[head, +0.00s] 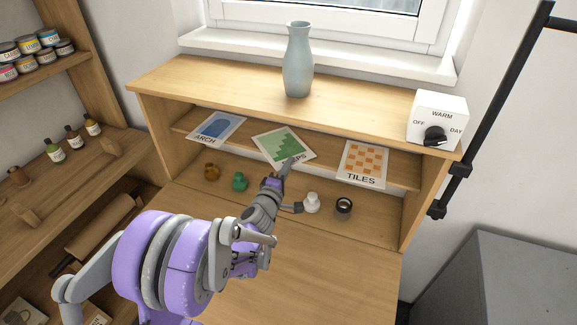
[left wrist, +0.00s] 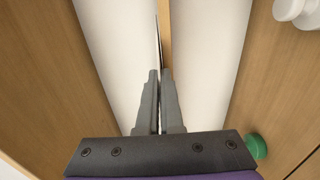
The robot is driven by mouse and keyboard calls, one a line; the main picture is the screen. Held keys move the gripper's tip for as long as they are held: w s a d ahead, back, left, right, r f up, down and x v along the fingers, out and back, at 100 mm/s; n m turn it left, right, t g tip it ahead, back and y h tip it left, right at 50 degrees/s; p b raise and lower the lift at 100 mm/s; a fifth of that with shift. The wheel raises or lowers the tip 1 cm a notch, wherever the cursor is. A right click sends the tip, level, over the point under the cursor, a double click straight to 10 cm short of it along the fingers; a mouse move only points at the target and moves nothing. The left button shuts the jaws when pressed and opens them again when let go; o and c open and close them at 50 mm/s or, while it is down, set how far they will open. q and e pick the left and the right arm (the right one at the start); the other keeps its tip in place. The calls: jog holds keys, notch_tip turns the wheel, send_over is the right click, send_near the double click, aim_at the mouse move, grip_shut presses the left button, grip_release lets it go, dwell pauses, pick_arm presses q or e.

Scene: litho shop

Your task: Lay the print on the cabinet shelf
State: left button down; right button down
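The print with green steps (head: 280,141) is at the cabinet shelf (head: 325,168), between a print marked ARCH (head: 215,127) and a print marked TILES (head: 362,161). It is tilted, and its lettering is partly hidden by my left gripper (head: 291,165). In the left wrist view the fingers of my left gripper (left wrist: 159,100) are close together around a thin dark edge (left wrist: 157,40), which looks like the print seen edge-on. I cannot tell whether the print touches the shelf. My right gripper is not in view.
Below the shelf stand a brown knob (head: 212,171), a green knob (head: 240,182), a white knob (head: 312,202) and a black ring-shaped piece (head: 344,208). A vase (head: 298,65) and a dial box (head: 438,118) stand on the cabinet top. The front worktop (head: 335,265) is clear.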

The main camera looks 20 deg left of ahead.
pick_arm(q)
jog(key=shift+f, duration=0.15)
jog(key=c, duration=1.1)
grip_release()
